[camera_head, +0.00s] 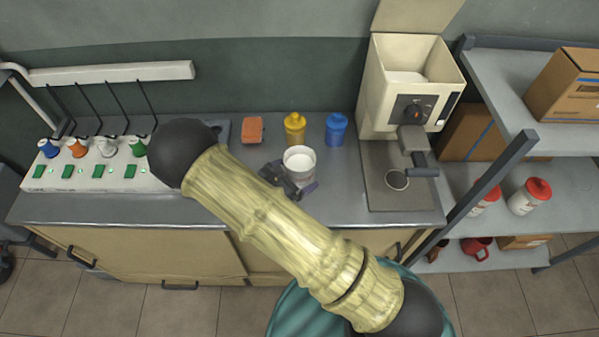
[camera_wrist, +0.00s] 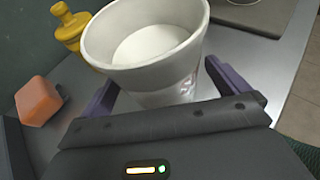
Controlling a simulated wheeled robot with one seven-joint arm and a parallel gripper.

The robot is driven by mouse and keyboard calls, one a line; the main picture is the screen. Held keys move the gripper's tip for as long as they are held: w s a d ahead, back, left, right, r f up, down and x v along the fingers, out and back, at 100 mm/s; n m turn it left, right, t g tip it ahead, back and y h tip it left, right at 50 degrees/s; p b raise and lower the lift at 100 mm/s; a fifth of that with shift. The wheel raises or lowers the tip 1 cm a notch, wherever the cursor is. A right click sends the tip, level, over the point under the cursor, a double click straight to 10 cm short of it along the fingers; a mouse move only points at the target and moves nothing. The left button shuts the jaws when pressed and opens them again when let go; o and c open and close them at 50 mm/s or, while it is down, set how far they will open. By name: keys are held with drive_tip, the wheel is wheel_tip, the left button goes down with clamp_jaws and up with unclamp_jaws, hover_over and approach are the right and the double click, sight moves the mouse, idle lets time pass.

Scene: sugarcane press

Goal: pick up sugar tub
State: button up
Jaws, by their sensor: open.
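The sugar tub (camera_head: 299,158) is a white round tub with white contents, upright on the grey counter in the head view. In the wrist view the tub (camera_wrist: 150,70) stands between the two purple fingers of my gripper (camera_wrist: 168,92), one on each side of its lower part. My gripper (camera_head: 292,186) is open around the tub, at its near side in the head view.
Behind the tub are an orange sponge (camera_head: 252,130), a yellow bottle (camera_head: 295,128) and a blue bottle (camera_head: 336,128). A cream press machine (camera_head: 385,85) stands at right. A panel with coloured knobs (camera_head: 100,178) is at left. Bare counter (camera_head: 345,205) lies right of the tub.

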sight(300, 172)
drive_tip(key=c, duration=1.4)
drive_tip(key=shift+r, duration=0.35)
drive_tip(key=shift+r+b, duration=0.4)
drive_tip(key=shift+r, duration=4.25)
